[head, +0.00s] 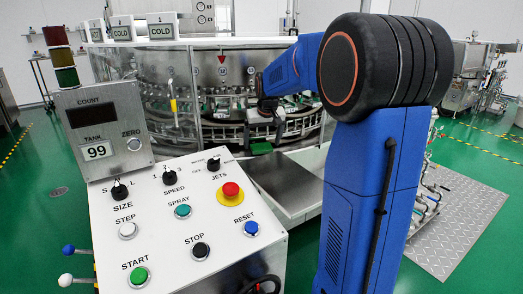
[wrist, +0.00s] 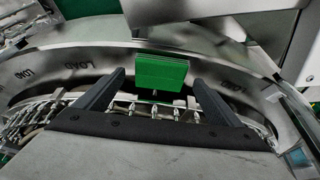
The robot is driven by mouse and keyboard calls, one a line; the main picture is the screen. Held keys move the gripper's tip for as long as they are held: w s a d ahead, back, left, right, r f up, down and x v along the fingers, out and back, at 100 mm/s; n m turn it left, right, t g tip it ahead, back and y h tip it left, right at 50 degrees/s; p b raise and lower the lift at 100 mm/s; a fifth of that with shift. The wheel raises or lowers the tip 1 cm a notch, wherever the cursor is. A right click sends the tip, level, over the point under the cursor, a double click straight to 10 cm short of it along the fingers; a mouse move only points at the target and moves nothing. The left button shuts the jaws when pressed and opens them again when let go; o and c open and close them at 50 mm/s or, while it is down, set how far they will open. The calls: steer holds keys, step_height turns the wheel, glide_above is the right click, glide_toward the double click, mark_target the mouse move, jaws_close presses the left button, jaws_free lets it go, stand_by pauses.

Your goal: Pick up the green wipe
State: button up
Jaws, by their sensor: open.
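The green wipe (wrist: 160,72) is a flat green rectangle in the wrist view, just above the middle. A small green piece (head: 261,148) at the front of the washer in the head view looks like the same wipe. My gripper (wrist: 158,79) is open, with one dark finger on each side of the wipe in the picture. Nothing is held. I cannot tell from this view whether the fingertips reach level with the wipe or stop short of it. In the head view my arm partly covers the washer.
The round washer (head: 185,75) has a curved metal rim (wrist: 55,65) marked LOAD, with several nozzles below it. A metal tray (head: 283,188) lies in front. The control panel (head: 185,215) stands at the left, with START and STOP buttons. Green floor is open at the far left.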

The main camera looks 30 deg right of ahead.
steer(key=shift+x, duration=0.9)
steer(key=c, duration=1.1)
steer(key=shift+r, duration=0.15)
